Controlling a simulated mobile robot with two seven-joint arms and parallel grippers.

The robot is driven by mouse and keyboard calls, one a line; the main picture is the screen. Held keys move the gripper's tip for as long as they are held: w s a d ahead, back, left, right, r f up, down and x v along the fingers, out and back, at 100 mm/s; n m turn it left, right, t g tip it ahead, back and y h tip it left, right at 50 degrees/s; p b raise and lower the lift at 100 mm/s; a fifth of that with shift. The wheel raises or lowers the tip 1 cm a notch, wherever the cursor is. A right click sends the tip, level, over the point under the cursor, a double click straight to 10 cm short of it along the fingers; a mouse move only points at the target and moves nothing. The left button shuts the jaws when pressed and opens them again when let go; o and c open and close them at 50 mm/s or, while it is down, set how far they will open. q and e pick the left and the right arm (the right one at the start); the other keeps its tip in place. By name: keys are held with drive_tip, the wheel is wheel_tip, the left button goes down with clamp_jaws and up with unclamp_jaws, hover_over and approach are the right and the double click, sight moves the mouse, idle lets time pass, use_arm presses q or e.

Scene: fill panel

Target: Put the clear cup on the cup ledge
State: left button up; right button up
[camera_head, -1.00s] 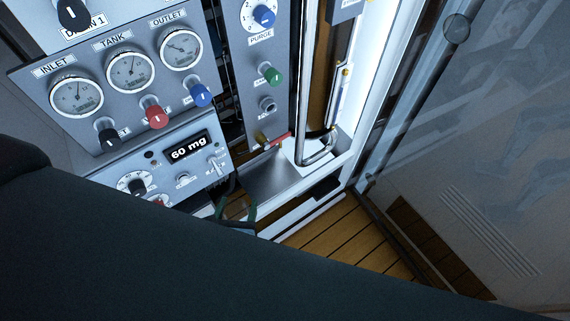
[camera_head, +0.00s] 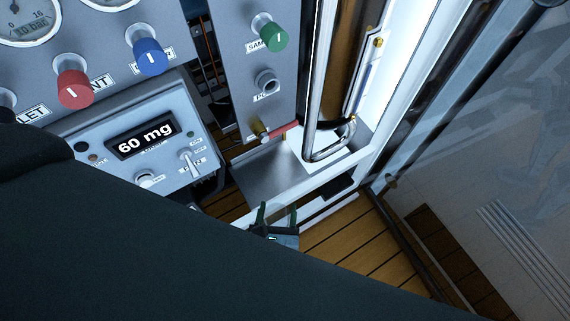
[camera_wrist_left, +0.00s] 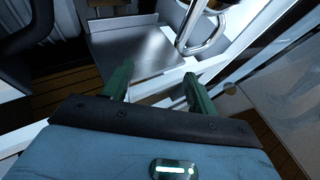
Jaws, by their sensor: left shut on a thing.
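The cup ledge (camera_head: 268,176) is a bare metal shelf low in the panel, below the red-handled tap; it also shows in the left wrist view (camera_wrist_left: 135,50). My left gripper (camera_head: 277,212) is below and in front of the ledge in the head view. Its green fingers stand apart in the left wrist view (camera_wrist_left: 159,78), pointing toward the ledge, shut on the clear cup. The cup is see-through and its outline hardly shows, so its tilt cannot be told. My right gripper is not in view.
A red-handled tap (camera_head: 283,130) and a bent metal pipe (camera_head: 313,120) stand above and beside the ledge. A glass panel (camera_head: 490,130) stands at the right. My dark arm covers the lower left.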

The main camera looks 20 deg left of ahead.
use_arm(q)
drive_tip(key=w+a, duration=0.1)
drive_tip(key=w, duration=0.3)
drive_tip(key=w+a+b, duration=0.1)
drive_tip(key=w, duration=0.3)
drive_tip(key=w+a, duration=0.1)
drive_tip(key=w, duration=0.3)
drive_tip(key=shift+w+a+b, duration=0.2)
drive_tip(key=shift+w+b, duration=0.1)
drive_tip(key=shift+b, duration=0.1)
drive_tip(key=shift+w+a, duration=0.15)
drive_tip(key=shift+w, duration=0.35)
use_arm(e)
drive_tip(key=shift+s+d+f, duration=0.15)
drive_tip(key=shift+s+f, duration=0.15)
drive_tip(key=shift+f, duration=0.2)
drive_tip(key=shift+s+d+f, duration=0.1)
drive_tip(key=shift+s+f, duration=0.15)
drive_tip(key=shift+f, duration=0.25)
